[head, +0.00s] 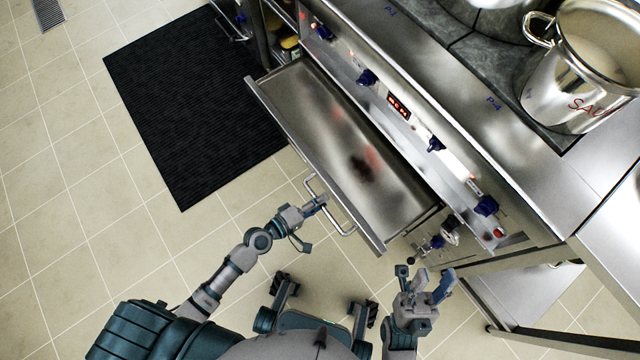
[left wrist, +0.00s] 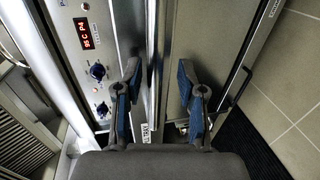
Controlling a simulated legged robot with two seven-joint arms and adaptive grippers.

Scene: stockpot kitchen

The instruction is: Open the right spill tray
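The spill tray (head: 345,150) is a shallow steel drawer below the cooker's knob panel. It stands pulled out, with dark and reddish patches showing on its inner floor. Its front carries a bar handle (head: 329,206). My left gripper (head: 312,224) is at the handle's near side with its fingers apart. One finger overlaps the handle in the head view; I cannot tell whether it touches. In the left wrist view my left gripper (left wrist: 160,85) is open with nothing held between the fingers, and a dark handle (left wrist: 240,87) shows to its right. My right gripper (head: 426,280) is open and empty, right of the tray's near corner.
The cooker's panel (head: 415,125) with blue knobs runs behind the tray. A steel pot (head: 570,85) stands on top at the right. A black mat (head: 195,100) lies on the tiled floor at the left. A steel side table (head: 535,300) stands at the lower right.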

